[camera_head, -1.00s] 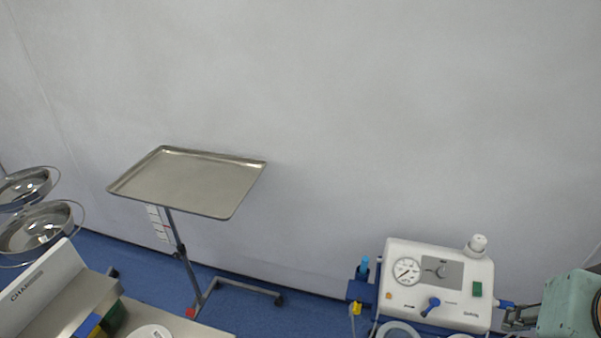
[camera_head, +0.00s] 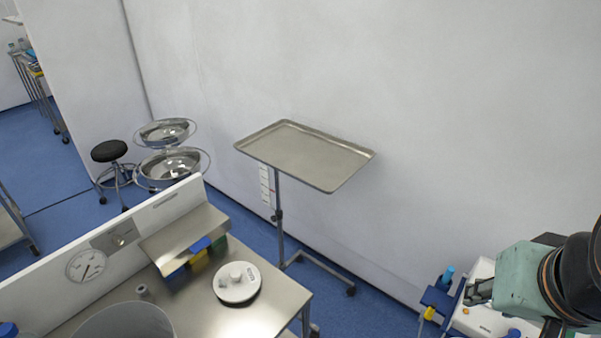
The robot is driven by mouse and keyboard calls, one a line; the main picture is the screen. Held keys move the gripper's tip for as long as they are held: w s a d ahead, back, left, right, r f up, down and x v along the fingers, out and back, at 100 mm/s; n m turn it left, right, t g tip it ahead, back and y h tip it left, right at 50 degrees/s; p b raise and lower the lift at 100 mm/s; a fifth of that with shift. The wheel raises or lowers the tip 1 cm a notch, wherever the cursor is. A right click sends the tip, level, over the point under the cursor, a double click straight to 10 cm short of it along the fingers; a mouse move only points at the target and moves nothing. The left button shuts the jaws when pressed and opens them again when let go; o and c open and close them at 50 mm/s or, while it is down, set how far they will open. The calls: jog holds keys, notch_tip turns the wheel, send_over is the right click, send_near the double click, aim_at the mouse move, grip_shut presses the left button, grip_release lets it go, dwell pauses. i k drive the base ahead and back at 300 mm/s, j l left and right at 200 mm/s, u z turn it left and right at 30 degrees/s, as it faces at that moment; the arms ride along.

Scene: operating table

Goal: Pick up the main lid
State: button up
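A round white lid (camera_head: 233,288) with a raised knob on top lies flat on the steel worktable (camera_head: 272,312), near its right end. I take it to be the main lid. My gripper (camera_head: 472,292) is at the lower right, at the end of my teal arm, pointing left. It is well apart from the lid, on the far side of a gap between the table and the white machine. Its fingers are small and dark, and I cannot tell whether they are open. I see nothing held in it.
A steel tray on a stand (camera_head: 305,155) rises behind the table. A raised shelf (camera_head: 185,232) with small coloured boxes sits beside the lid. A large round vessel (camera_head: 125,322) stands at front left. A white machine (camera_head: 480,318) is below my gripper. A stool (camera_head: 110,152) stands at far left.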

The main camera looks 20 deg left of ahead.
aim_at(237, 282)
jog(key=u, duration=1.75)
jog(key=z, duration=0.85)
jog(key=l+z, duration=0.15)
jog(key=z, duration=0.35)
jog(key=l+z, duration=0.1)
jog(key=z, duration=0.35)
jog(key=i+l, duration=0.15)
jog(key=l, duration=0.25)
jog(key=u, duration=2.15)
